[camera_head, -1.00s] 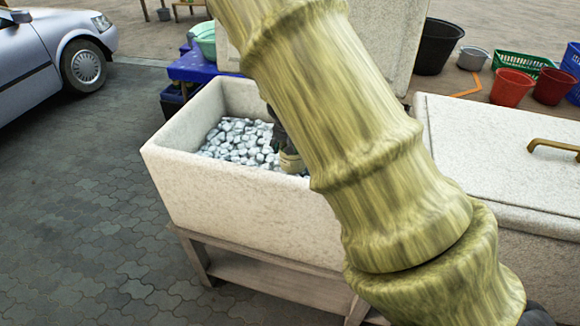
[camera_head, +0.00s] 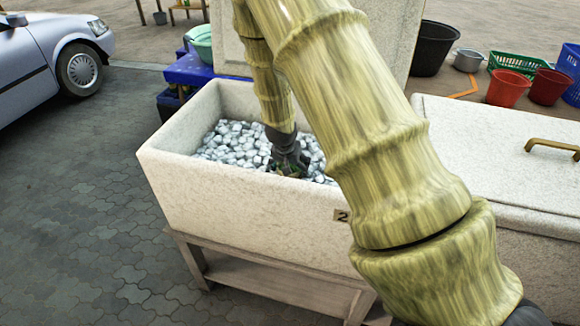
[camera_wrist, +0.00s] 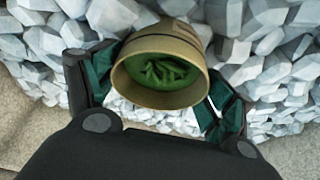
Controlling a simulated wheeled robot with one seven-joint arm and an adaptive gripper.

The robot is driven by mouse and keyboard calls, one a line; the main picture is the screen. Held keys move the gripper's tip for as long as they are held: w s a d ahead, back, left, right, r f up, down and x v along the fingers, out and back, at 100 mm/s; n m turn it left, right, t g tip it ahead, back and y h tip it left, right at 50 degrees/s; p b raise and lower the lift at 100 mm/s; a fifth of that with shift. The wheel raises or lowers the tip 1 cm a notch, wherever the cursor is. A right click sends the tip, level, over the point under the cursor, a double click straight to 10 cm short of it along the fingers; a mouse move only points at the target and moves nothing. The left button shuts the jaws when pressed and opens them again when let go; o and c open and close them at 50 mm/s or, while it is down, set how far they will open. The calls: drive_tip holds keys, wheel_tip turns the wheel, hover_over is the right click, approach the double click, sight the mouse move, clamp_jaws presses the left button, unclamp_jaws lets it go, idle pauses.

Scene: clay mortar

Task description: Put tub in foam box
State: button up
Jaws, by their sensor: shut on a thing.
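The foam box (camera_head: 240,205) is a white, speckled open box on a low stand, filled with pale ice-like chunks. My gripper (camera_head: 290,168) reaches down inside it, near the front wall. In the wrist view my gripper (camera_wrist: 155,95) is shut on the tub (camera_wrist: 185,38), a round tan tub with green pieces inside. One dark finger with a teal pad is on each side of it. The tub's open mouth faces the wrist camera, and chunks surround it. Whether its base rests on the chunks cannot be told. In the head view the gripper and box wall mostly hide the tub.
A second white box with a closed lid (camera_head: 500,150) and brown handle stands at the right. A raised white lid (camera_head: 395,40) is behind the foam box. A blue table (camera_head: 190,70) stands back left. Buckets, baskets and a parked car are farther off.

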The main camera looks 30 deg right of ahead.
drive_tip(key=o, duration=1.2)
drive_tip(key=shift+f, duration=0.1)
drive_tip(key=shift+o, duration=0.2)
drive_tip(key=v, duration=1.2)
drive_tip(key=shift+p, duration=0.4)
